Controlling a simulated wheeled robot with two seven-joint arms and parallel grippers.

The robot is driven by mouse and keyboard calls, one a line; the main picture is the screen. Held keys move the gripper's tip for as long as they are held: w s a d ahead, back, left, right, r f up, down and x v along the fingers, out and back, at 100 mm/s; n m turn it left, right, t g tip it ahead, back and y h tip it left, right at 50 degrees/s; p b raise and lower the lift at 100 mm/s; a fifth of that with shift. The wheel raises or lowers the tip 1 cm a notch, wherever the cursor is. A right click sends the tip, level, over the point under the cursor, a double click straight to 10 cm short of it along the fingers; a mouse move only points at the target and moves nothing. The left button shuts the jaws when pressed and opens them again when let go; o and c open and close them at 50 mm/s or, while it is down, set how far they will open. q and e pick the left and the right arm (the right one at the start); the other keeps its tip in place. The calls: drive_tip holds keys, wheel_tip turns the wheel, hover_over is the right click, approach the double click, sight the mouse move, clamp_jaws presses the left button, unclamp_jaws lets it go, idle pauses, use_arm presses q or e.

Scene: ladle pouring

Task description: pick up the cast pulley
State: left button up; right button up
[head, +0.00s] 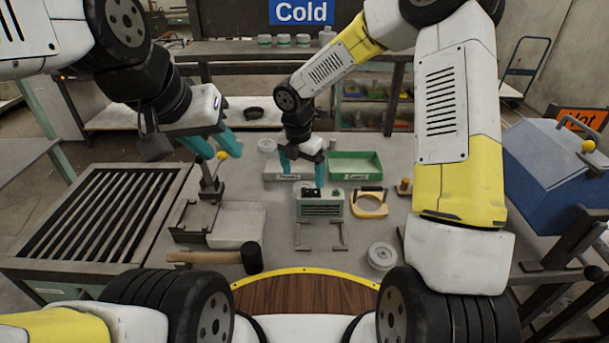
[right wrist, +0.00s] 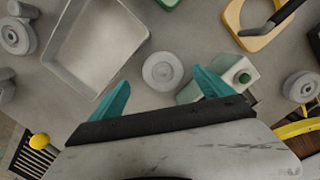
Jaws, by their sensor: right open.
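A round grey cast pulley (right wrist: 163,70) with a raised hub lies flat on the bench in the right wrist view. In the head view it (head: 303,187) is partly hidden by my right gripper, in front of the grey tray. My right gripper (head: 303,172) is open above it. In the right wrist view the teal fingers (right wrist: 162,84) stand apart on either side of the pulley, with no visible grip on it. My left gripper (head: 216,148) hangs at the left, open and empty, near a yellow-knobbed lever.
A grey tray (head: 275,175) and a green tray (head: 356,160) stand behind. A green-grey box (head: 320,207) stands close in front of the pulley. A blue bin (head: 550,165) stands right.

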sight(304, 185)
drive_tip(key=f, duration=0.4)
drive_tip(key=shift+d+f, duration=0.2)
drive_tip(key=shift+f, duration=0.1)
drive_tip(key=c, duration=1.6)
